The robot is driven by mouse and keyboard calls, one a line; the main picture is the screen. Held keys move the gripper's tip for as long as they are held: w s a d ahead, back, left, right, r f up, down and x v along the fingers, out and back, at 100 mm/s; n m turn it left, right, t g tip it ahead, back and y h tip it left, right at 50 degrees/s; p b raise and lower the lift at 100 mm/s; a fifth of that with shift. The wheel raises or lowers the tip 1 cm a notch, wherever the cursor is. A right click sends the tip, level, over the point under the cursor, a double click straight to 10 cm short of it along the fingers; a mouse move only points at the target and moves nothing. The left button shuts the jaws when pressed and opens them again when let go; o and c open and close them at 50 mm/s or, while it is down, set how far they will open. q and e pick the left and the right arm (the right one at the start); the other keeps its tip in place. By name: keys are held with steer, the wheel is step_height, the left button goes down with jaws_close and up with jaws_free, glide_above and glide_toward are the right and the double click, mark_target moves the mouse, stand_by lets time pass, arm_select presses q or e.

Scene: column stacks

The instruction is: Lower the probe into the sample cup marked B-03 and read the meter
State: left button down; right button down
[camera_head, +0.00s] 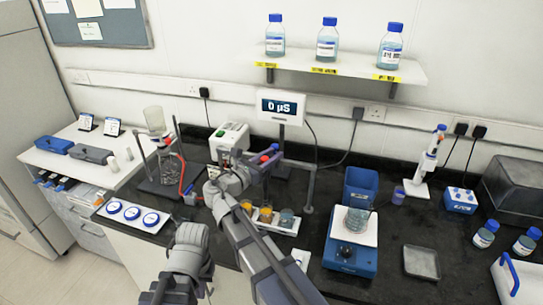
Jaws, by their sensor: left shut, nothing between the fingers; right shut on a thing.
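The meter (280,106) stands behind the cups and its screen reads "0 µS". Several sample cups stand in a white rack on the bench: an amber cup (246,205), another amber cup (265,213) and a grey-blue cup (286,218). Their labels are too small to read, so I cannot tell which is B-03. My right gripper (268,162) is behind and above the cups, shut on the probe holder (296,163) beside the grey stand post (311,188). The probe's tip is hidden or too small to make out. My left arm is at the lower middle; its gripper does not show.
A white-green device (231,138) stands just behind my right wrist. A glass flask on a stand (155,122) is left of it. Lidded dishes (132,213) lie front left.

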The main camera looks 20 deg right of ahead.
mark_target(266, 182)
steer(key=shift+f, duration=0.1)
step_height(266, 182, down, 3)
steer(key=b, duration=0.3)
steer(key=c, duration=0.6)
jaws_free()
steer(key=shift+s, duration=0.1)
